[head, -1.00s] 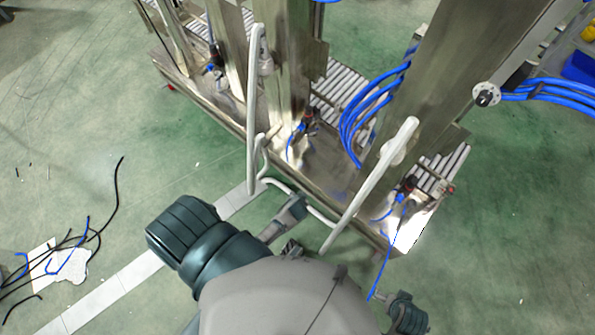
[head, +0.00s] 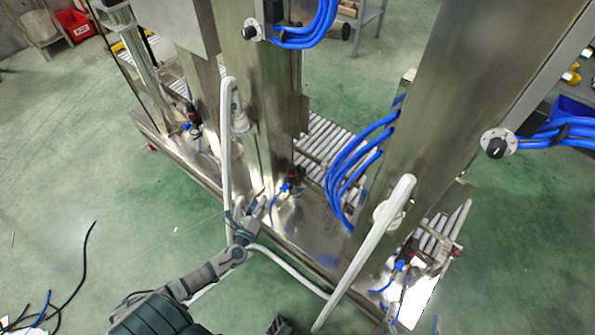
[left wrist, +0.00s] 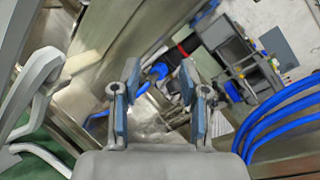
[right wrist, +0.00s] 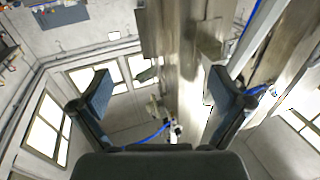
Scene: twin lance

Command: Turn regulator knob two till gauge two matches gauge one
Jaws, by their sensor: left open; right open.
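Several small red, black and blue regulator assemblies sit along the base of the steel frame in the head view: one at left (head: 192,126), one in the middle (head: 292,180), one at right (head: 403,264). No number or gauge reading is legible. My left gripper (head: 250,212) is by the white rail, short of the middle assembly. In the left wrist view its open fingers (left wrist: 160,78) are empty, with a red, black and blue regulator assembly (left wrist: 178,52) beyond them. My right gripper (right wrist: 160,88) is open and empty in its wrist view, facing a steel post with a small fitting.
White bent rails (head: 228,150) and (head: 370,245) stand in front of the steel frame. Blue hoses (head: 350,165) loop between the posts. Black switches on round plates (head: 497,144) are on the posts. Green floor (head: 520,240) is open at right; loose cables lie at lower left.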

